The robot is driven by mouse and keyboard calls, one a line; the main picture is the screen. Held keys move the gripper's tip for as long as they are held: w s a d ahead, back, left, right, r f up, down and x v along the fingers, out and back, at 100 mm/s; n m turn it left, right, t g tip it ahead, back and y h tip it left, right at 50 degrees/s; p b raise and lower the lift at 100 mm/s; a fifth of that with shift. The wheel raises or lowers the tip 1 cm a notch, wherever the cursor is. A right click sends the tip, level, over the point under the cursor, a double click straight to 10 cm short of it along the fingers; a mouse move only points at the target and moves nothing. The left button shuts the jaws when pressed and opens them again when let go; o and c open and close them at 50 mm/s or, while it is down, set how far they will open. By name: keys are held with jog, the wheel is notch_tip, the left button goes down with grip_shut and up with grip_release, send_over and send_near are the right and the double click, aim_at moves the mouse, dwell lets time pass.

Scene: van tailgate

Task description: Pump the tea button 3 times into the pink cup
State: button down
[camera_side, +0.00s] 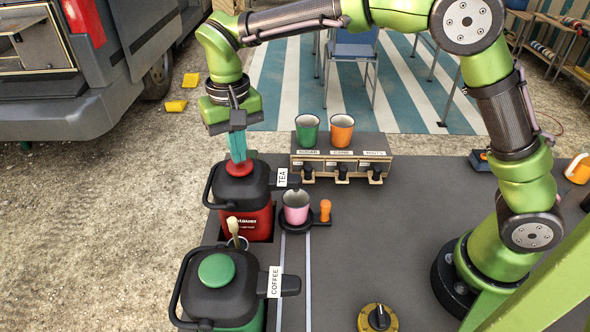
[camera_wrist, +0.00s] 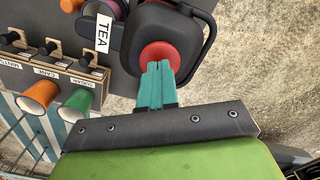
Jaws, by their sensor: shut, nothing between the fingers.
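The tea dispenser (camera_side: 245,217) is a red airpot with a dark lid, a spout labelled TEA and a round red button (camera_side: 239,168) on top. The button also shows in the wrist view (camera_wrist: 160,55). My gripper (camera_side: 238,158) points down with its teal fingers shut and empty, the tips at the button; they look in contact with it, but how far it is pressed I cannot tell. The cup's contents are not clear.
The coffee dispenser (camera_side: 228,300), with a green button, stands in front of the tea one. A dispenser box (camera_side: 340,160) with levers stands behind, bearing a green cup (camera_side: 308,131) and an orange cup (camera_side: 341,130). A yellow-based dial (camera_side: 377,318) sits at the front. The table's middle is clear.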

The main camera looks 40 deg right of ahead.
jog(key=shift+f, duration=1.3)
jog(key=shift+r, duration=1.7)
jog(key=shift+f, duration=0.1)
jog(key=shift+f, duration=1.6)
jog(key=shift+r, duration=1.7)
jog(key=shift+f, duration=0.15)
